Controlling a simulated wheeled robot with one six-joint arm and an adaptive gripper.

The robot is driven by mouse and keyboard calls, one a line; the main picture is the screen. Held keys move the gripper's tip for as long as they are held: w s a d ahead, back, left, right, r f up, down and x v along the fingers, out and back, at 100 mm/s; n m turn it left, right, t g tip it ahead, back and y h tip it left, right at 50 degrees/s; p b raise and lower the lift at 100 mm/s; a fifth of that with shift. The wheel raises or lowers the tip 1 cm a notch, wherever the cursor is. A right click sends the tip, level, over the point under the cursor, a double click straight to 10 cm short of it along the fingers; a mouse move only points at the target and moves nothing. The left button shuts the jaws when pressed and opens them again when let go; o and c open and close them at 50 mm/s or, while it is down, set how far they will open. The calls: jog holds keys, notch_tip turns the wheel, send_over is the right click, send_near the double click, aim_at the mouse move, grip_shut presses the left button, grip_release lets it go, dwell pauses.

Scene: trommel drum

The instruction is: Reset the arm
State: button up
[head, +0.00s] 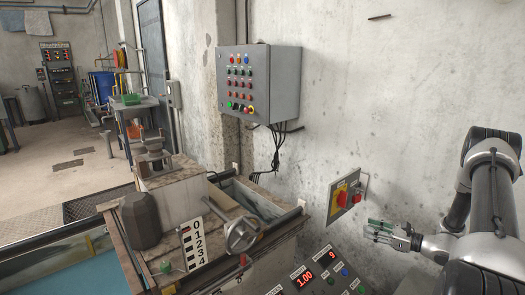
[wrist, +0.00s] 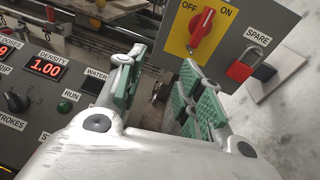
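My gripper (head: 384,232) is in front of the concrete wall at the right, just right of the wall switch, at the end of my bent arm. Its green-padded fingers (wrist: 163,75) stand apart in the wrist view, with nothing between them. The gap between the fingers shows the panel edge and dim machine parts behind. My arm is raised at the right edge of the head view.
A red rotary switch (wrist: 203,32) on a yellow OFF/ON plate (head: 341,198) is close to the fingers. A red and black SPARE padlock (wrist: 250,66) hangs beside it. A control panel (head: 305,281) reads 1.00 and 9. A handwheel (head: 243,234) stands left.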

jog(key=s+a+r+n+g, duration=0.3)
jog(key=s+r+n+g, duration=0.15)
jog(key=s, duration=0.45)
jog(key=s+a+r+n+g, duration=0.2)
jog(key=s+r+n+g, duration=0.3)
jog(key=s, duration=0.4)
jog(key=s+a+r+n+t+h, duration=0.1)
jog(key=s+r+n+h, duration=0.4)
jog(key=r, duration=0.8)
jog(key=s+a+r+n+t+h, duration=0.1)
jog(key=s+a+r+n+h, duration=0.1)
jog(key=s+r+n+h, duration=0.4)
jog(key=s+r+n, duration=0.4)
jog(key=r+n, duration=0.2)
jog(key=r, duration=0.2)
jog(key=shift+a+r+h, duration=0.25)
jog(key=shift+h, duration=0.05)
jog(key=shift+s, duration=0.1)
